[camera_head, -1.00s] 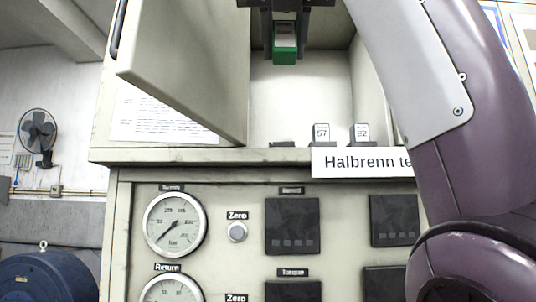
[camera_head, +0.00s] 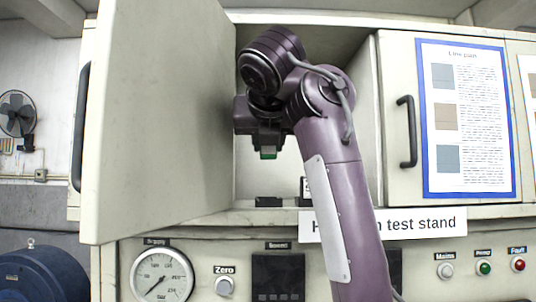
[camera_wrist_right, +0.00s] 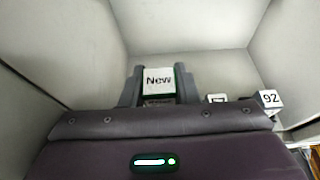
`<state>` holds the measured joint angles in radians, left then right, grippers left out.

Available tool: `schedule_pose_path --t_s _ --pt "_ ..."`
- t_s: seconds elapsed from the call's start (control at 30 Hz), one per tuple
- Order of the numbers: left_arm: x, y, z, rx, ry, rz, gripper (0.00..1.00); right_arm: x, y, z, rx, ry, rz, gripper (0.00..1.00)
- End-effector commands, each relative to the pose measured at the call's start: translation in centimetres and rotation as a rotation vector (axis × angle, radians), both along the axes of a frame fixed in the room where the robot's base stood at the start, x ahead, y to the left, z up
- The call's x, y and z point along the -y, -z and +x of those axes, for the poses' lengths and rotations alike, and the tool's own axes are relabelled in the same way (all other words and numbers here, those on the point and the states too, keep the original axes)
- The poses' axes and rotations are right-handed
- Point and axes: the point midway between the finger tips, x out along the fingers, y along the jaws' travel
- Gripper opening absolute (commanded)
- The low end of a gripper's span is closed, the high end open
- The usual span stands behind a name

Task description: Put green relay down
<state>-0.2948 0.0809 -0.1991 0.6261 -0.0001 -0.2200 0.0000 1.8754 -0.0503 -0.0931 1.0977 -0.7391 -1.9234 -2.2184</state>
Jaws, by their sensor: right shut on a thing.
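The green relay (camera_head: 268,153) shows as a small green end below my right gripper (camera_head: 267,143) in the head view. In the right wrist view it shows a white face marked "New" (camera_wrist_right: 159,80) between the two dark fingers of my right gripper (camera_wrist_right: 160,88). The gripper is shut on it. It is inside the open cabinet compartment (camera_head: 240,208), above the shelf floor. My left gripper is not in view.
The open cabinet door (camera_head: 165,110) stands at the left of the compartment. A closed door with a handle (camera_head: 407,132) is at right.

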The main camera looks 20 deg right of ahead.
Motion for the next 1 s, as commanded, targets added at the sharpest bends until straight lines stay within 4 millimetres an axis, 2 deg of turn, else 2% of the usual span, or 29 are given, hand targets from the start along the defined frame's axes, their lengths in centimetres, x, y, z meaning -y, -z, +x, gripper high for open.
schedule_pose_path --t_s 0.03,0.07,0.1,0.2,0.43,0.6,0.7,1.0 --pt "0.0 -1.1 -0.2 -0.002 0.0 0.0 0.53 0.5 -0.4 1.1 -0.004 0.004 0.0 0.05" --pt "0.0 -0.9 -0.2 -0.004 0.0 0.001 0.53 0.4 0.3 1.3 -0.003 0.002 -0.001 0.05" --pt "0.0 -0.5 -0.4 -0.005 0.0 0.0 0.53 0.3 1.3 1.2 -0.001 -0.001 0.0 0.05" --pt "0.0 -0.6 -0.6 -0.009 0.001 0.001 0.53 0.3 2.6 1.1 -0.002 0.0 0.0 0.05" --pt "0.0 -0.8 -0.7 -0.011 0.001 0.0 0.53 0.3 4.1 1.0 -0.001 -0.001 0.0 0.05" --pt "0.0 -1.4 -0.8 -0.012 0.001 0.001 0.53 0.3 6.3 1.0 -0.002 -0.001 -0.001 0.05" --pt "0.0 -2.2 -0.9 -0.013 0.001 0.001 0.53 0.4 6.6 1.3 -0.002 0.001 -0.001 0.05" --pt "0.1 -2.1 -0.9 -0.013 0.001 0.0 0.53 0.4 7.1 1.3 0.0 0.0 -0.001 0.05"
